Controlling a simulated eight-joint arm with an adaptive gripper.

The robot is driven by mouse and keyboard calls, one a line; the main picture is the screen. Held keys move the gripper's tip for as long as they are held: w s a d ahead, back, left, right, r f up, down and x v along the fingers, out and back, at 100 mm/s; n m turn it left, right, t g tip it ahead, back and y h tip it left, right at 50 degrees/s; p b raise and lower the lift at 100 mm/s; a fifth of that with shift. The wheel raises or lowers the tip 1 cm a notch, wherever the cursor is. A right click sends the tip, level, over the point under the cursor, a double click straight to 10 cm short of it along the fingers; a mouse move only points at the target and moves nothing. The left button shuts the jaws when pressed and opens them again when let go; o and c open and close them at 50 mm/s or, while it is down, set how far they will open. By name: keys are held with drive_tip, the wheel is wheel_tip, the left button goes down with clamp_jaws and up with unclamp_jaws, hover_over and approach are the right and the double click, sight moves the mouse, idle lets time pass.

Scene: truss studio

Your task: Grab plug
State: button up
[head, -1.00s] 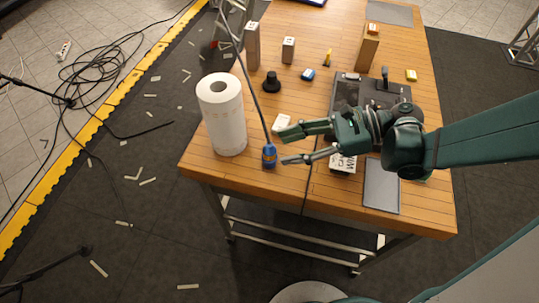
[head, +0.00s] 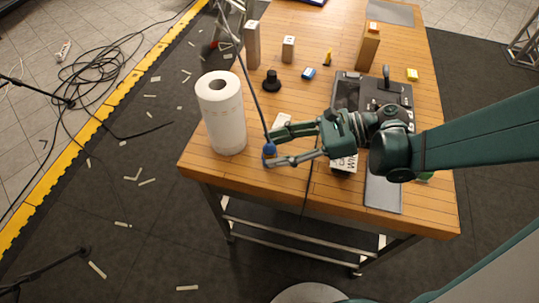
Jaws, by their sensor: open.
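The blue plug (head: 269,150) hangs at the lower end of a dark cable (head: 250,85), near the table's front edge. My green gripper (head: 270,149) reaches in from the right at the plug. Its two fingers are apart, one on the far side and one on the near side of the plug. The near fingertip covers the lower part of the plug. I cannot tell whether the fingers touch it.
A paper towel roll (head: 221,113) stands close to the left of the plug. A white item (head: 281,122) lies behind the fingers. A black knob-like object (head: 271,81) and a dark case (head: 350,90) stand farther back on the wooden table (head: 305,95).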

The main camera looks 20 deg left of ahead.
drive_tip(key=shift+x, duration=0.95)
drive_tip(key=shift+c, duration=0.7)
drive_tip(key=c, duration=0.9)
